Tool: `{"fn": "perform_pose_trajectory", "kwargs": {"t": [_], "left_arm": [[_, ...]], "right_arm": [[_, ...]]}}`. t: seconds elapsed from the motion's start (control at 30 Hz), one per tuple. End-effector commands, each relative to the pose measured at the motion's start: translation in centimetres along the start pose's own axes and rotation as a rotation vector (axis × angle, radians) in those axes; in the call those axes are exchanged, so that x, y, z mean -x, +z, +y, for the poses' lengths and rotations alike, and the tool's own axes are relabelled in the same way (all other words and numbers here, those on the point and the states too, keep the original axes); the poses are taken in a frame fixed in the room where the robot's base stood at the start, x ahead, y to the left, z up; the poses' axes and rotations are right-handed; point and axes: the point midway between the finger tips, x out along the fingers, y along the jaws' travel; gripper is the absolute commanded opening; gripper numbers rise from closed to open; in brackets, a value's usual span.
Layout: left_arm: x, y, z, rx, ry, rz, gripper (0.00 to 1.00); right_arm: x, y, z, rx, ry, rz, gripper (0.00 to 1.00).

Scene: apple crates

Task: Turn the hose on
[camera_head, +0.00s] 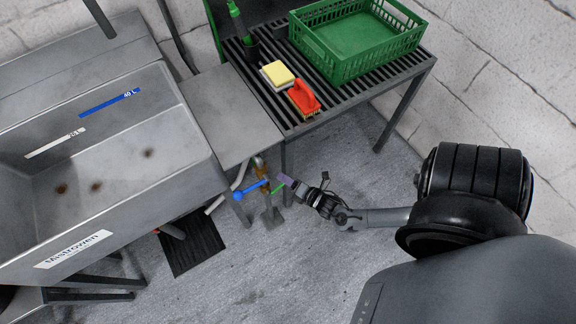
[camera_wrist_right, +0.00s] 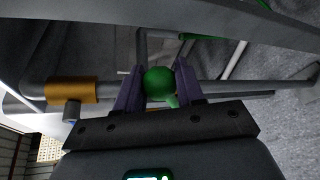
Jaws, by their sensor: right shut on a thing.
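Under the steel side panel, a brass pipe fitting (camera_head: 259,163) carries a blue lever handle (camera_head: 250,189) pointing left. A green valve handle (camera_head: 277,187) is beside it to the right. My right gripper (camera_head: 283,181) reaches in from the right, at the green handle. In the right wrist view, its purple fingers (camera_wrist_right: 158,88) are shut around the round green end (camera_wrist_right: 158,82) of that handle. The brass fitting (camera_wrist_right: 72,90) is at left there, with a bit of blue below it. My left gripper is not in view. A pale hose (camera_head: 239,176) hangs near the valves.
A steel sink (camera_head: 190,130) fills the left. A slatted table (camera_head: 345,102) holds a green crate (camera_head: 340,66), a yellow sponge (camera_head: 277,74), a red brush (camera_head: 303,98) and an upright green nozzle-like item (camera_head: 240,22). A dark mat (camera_head: 193,245) lies on the floor. Table legs stand close to my gripper.

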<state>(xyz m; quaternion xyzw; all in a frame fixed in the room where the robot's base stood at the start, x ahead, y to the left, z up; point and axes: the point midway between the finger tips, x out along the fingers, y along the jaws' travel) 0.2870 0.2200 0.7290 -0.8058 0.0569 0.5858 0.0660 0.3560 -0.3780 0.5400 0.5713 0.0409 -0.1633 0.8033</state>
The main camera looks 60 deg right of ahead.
Motion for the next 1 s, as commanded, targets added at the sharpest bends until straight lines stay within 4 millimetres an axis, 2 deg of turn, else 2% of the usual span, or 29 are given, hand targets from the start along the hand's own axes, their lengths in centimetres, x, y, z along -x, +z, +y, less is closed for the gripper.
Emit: {"fn": "perform_pose_trajectory", "kwargs": {"t": [0.1,0.53,0.57,0.7,1.0], "left_arm": [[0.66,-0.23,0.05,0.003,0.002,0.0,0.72],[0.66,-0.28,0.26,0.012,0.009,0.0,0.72],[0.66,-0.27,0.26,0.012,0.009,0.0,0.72],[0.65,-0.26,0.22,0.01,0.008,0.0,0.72],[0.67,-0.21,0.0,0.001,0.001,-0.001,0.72]], "right_arm": [[-0.03,0.08,0.48,0.016,-0.003,-0.005,0.0],[-0.08,0.01,0.43,0.025,-0.005,-0.006,0.0],[-0.08,0.01,0.42,0.025,-0.005,-0.006,0.41],[-0.07,0.0,0.38,0.025,-0.006,-0.005,0.62],[0.04,-0.02,0.31,0.025,-0.008,-0.004,0.62]]}}
